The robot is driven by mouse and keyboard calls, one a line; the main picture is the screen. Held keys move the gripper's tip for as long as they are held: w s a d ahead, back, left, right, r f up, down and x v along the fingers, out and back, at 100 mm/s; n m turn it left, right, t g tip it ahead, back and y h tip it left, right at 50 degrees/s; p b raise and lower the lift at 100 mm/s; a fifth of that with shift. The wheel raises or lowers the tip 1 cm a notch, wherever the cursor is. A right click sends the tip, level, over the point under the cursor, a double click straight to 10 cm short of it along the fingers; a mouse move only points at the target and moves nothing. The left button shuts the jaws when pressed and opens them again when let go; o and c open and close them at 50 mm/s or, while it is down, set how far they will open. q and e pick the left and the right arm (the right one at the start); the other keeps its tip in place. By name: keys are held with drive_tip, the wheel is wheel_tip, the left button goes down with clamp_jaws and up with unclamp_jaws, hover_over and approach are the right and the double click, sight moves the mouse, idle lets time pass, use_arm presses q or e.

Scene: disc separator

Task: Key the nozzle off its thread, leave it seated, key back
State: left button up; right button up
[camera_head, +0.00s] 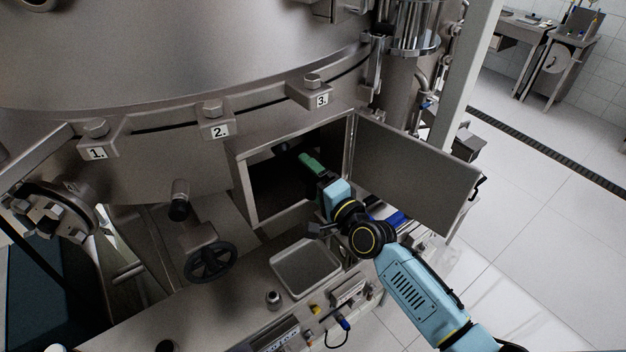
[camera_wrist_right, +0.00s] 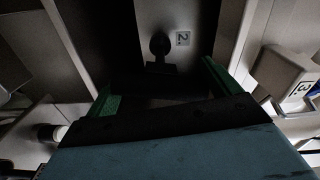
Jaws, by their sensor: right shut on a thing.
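My right gripper (camera_head: 308,161) reaches into the open hatch (camera_head: 250,190) of the big steel vessel, its green fingertips just inside the opening. In the right wrist view, its two green fingers (camera_wrist_right: 162,92) stand apart with a dark thing (camera_wrist_right: 160,69) in shadow between them. It is probably the key, but its outline is hard to make out. A dark rounded knob (camera_wrist_right: 160,44) shows just beyond, beside a label "2"; I cannot tell whether it is the nozzle or part of the key. Nozzle and thread are not clearly visible. My left gripper is not in view.
The hatch door (camera_head: 415,172) stands open to the right of my right arm. An empty metal tray (camera_head: 306,268) lies below the hatch. A black handwheel (camera_head: 211,263) is at its left. Numbered clamps, such as clamp 3 (camera_head: 313,92), line the vessel rim above.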

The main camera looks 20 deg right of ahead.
drive_tip(key=shift+s+d+r, duration=0.1)
drive_tip(key=shift+s, duration=0.2)
drive_tip(key=shift+w+a+f, duration=0.2)
drive_tip(key=shift+w, duration=0.4)
drive_tip(key=shift+w+r, duration=0.1)
drive_tip(key=shift+w, duration=0.05)
drive_tip(key=shift+r, duration=0.15)
drive_tip(key=n, duration=0.4)
drive_tip(key=shift+n, duration=1.4)
drive_tip(key=shift+r, duration=0.1)
